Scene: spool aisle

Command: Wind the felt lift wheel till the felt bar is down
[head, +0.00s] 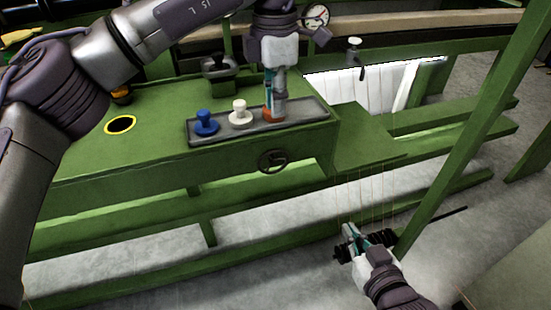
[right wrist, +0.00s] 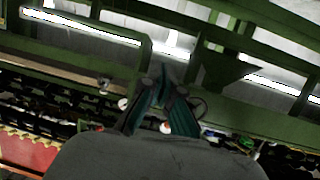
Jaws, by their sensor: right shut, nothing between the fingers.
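A dark handwheel with spokes (head: 272,161) is on the front face of the green bench and looks like the felt lift wheel. I cannot make out the felt bar for sure. My left gripper (head: 274,113) points down at the right end of a grey tray (head: 220,130). Its fingertips are at an orange-red piece there; whether they grip it is unclear. My right gripper (head: 350,232) is shut and empty, low at the right, below and apart from the wheel. Its fingers also show in the right wrist view (right wrist: 163,88).
A blue knobbed piece (head: 206,122) and a white one (head: 240,113) stand in the tray. Thin threads (head: 362,195) hang above my right gripper, beside dark stacked discs (head: 380,239). A slanted green post (head: 465,130) stands at the right. White pleated cloth (head: 360,88) lies behind.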

